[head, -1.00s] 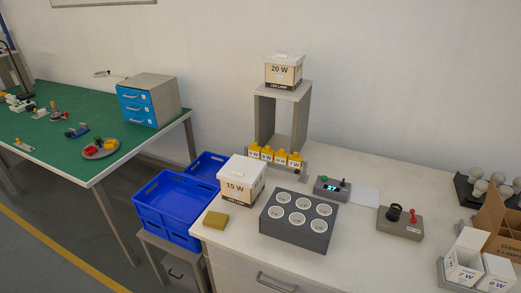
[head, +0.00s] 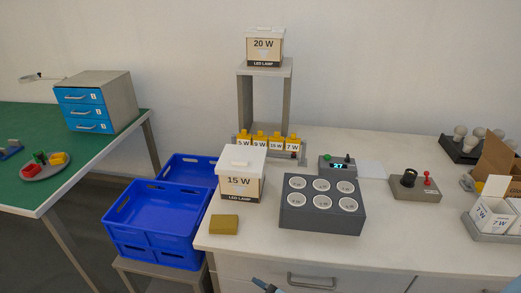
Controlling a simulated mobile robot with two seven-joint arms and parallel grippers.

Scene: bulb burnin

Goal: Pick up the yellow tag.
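A round grey plate (head: 34,174) lies near the front right edge of the green table at the left. On it sit a yellow piece (head: 58,158), a green piece (head: 40,157) and a red piece (head: 27,170). The yellow piece is on the plate's right side; it is too small to tell surely that it is the tag. Several yellow-topped holders with white wattage labels (head: 260,141) stand in a row on the white bench. Neither gripper can be made out. A small blue and dark part at the bottom edge may be mine.
Blue crates (head: 160,215) stand on a low stand between the green table and the white bench (head: 400,245). A 15 W box (head: 240,174), a mustard block (head: 224,224) and a grey socket block (head: 320,222) occupy the bench's left part. A blue-drawer cabinet (head: 84,110) stands behind the plate.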

